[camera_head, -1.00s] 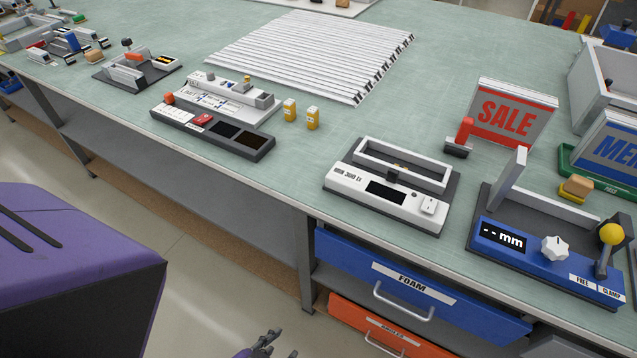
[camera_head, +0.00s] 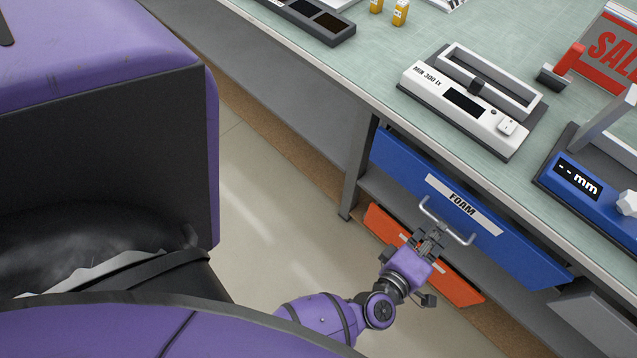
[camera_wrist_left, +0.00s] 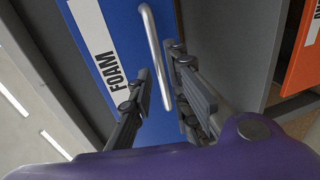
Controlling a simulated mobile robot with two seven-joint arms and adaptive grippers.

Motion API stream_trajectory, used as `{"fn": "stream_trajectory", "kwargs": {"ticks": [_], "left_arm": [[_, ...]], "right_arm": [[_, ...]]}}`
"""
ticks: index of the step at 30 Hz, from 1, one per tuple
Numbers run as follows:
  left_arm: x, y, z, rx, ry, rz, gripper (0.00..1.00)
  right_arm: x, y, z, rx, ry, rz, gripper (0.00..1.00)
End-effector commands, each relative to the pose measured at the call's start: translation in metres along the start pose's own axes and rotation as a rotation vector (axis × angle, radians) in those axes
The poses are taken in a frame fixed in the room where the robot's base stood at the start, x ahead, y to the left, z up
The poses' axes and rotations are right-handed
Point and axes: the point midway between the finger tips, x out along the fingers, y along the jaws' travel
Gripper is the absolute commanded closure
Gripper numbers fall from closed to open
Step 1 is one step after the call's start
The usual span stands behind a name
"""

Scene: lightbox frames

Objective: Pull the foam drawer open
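The foam drawer (camera_head: 490,229) has a blue front with a white FOAM label (camera_head: 463,204) and sits under the bench edge. Its silver bar handle (camera_head: 461,238) is on the front, below the label. My left gripper (camera_head: 432,237) is at the left part of this handle. In the left wrist view, the two dark fingers (camera_wrist_left: 160,68) are apart, with the handle (camera_wrist_left: 152,45) running between them. A gap shows beside the bar, so the fingers do not look closed on it. The blue front (camera_wrist_left: 127,40) lies behind them. My right gripper is not in view.
An orange drawer (camera_head: 458,286) is below the foam drawer, partly hidden by my left gripper. A grey bench leg (camera_head: 357,172) stands to the left. The bench top carries a white light meter device (camera_head: 470,103) and a blue device (camera_head: 578,178). The floor (camera_head: 285,215) before the drawers is clear.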

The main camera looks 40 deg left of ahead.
Motion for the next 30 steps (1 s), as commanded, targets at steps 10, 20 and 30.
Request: {"fn": "stream_trajectory", "kwargs": {"ticks": [10, 20, 30], "left_arm": [[0.038, 0.001, 0.0, 0.002, -0.001, 0.001, 0.83], [0.039, 0.0, 0.0, 0.003, -0.001, 0.0, 0.92], [0.038, 0.0, 0.0, 0.003, -0.001, 0.0, 1.0]], "right_arm": [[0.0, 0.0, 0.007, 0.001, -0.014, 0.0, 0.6], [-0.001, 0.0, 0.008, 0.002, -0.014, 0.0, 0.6], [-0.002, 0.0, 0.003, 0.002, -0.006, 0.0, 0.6]]}}
